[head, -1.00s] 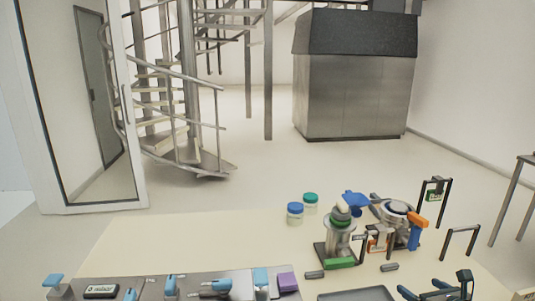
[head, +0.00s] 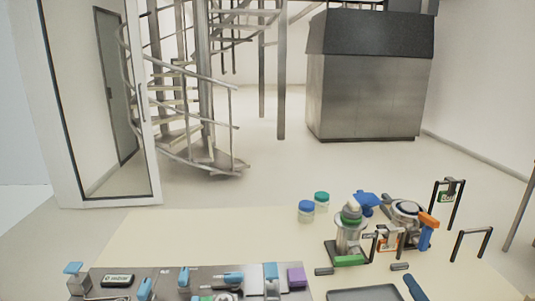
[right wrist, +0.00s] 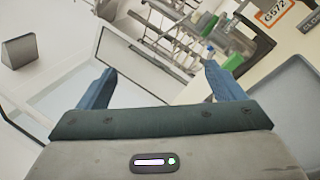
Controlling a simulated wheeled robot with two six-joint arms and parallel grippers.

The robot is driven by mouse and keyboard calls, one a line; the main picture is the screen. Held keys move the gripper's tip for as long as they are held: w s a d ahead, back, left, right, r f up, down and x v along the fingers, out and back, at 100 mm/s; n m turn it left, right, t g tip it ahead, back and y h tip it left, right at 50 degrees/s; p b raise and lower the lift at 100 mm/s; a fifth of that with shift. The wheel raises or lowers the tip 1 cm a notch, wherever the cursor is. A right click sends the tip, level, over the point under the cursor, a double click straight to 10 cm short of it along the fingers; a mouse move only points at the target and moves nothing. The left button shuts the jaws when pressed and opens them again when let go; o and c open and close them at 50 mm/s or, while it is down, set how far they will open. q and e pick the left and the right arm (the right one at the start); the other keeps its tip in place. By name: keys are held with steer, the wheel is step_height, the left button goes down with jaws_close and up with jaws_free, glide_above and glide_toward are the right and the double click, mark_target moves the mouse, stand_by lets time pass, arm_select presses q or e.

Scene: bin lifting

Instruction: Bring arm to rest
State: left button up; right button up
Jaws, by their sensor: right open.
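My right gripper (head: 414,286) shows only as a blue finger at the bottom edge of the head view, beside the grey tray (head: 365,292). Most of it is cut off below. In the right wrist view its two blue fingers stand wide apart, and the right gripper (right wrist: 158,80) is open with nothing between them. The tray's edge (right wrist: 285,95) is at the right of that view. My left gripper is not in view.
On the cream table (head: 160,235) stand a green-based device (head: 350,238), a round metal device (head: 406,208), two lidded jars and black wire stands (head: 470,245). A grey panel (head: 105,270) with blue-handled parts lies at front left. The table's back left is clear.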

steer(key=s+d+f+m+g+h, duration=0.35)
steer(key=s+f+m+h, duration=0.3)
steer(key=m, duration=0.55)
steer(key=s+d+f+m+g+h, duration=0.3)
steer(key=s+f+m+g+h, duration=0.3)
steer(key=m, duration=0.7)
steer(key=s+a+f+m+g+y, duration=0.2)
steer(key=s+a+f+g+y, duration=0.6)
steer(key=s+a, duration=0.5)
steer(key=d+f+h, duration=0.1)
steer(key=d+f, duration=0.1)
steer(key=f, duration=1.3)
steer(key=d+f+h, duration=0.1)
steer(key=d+f, duration=0.1)
steer(key=f, duration=1.3)
steer(key=s+d+f+g, duration=0.1)
steer(key=s+f, duration=1.8)
steer(key=f, duration=0.2)
steer(key=shift+s+d+m+g, duration=0.15)
steer(key=shift+s+m+g, duration=0.1)
steer(key=shift+m+g, duration=0.1)
